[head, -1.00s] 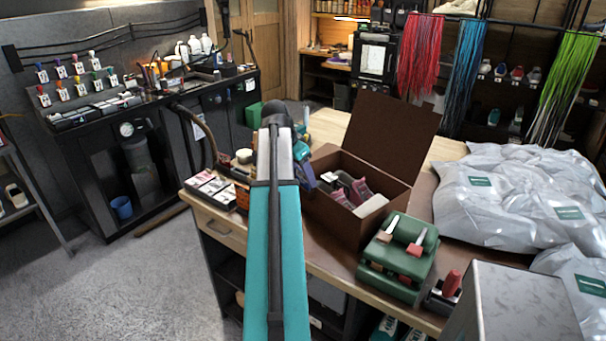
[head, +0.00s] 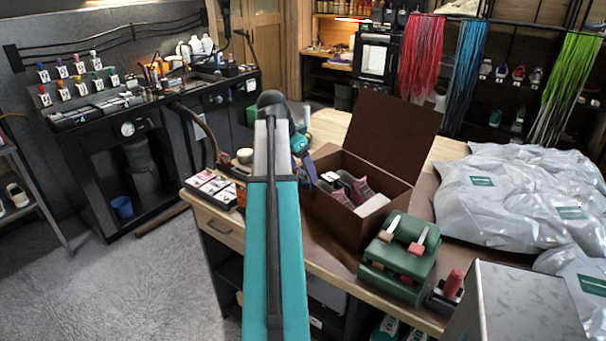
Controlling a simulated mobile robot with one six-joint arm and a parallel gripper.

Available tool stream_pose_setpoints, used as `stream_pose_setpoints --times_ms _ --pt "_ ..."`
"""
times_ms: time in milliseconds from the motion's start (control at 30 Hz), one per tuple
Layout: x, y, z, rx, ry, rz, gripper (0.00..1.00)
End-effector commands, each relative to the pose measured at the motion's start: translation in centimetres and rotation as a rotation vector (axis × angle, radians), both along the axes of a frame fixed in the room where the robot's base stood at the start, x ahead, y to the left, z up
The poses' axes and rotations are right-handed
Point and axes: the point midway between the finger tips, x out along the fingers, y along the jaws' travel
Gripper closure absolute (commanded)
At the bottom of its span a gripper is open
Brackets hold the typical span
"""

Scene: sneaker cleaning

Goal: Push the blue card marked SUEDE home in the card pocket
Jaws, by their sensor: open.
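My arm rises through the middle of the head view and hides part of the workbench (head: 325,262). My gripper (head: 307,166) is only partly visible just right of the arm, by the left side of the open brown box. A small dark-blue part shows there; I cannot tell whether it belongs to the gripper or is a card. The jaws are open, with the fingertips mostly hidden. I cannot make out the blue SUEDE card or the card pocket; no SUEDE lettering is readable.
The open brown box (head: 349,225) holds shoes and has its lid up. A green brush stand (head: 399,257) and grey-white bags (head: 505,205) stand to the right. White-topped small boxes (head: 212,187) lie at the bench's left end. A grey metal box (head: 515,305) fills the lower right.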

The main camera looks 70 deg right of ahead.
Motion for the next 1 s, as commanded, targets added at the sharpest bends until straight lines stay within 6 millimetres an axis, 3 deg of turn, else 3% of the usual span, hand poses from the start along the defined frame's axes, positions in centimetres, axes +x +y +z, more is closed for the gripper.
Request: stream_pose_setpoints --times_ms 700,1000 --pt "1.8 2.8 8.1 -0.001 0.000 0.000 0.24" --pt "2.1 3.6 10.0 0.000 0.000 0.000 0.24"
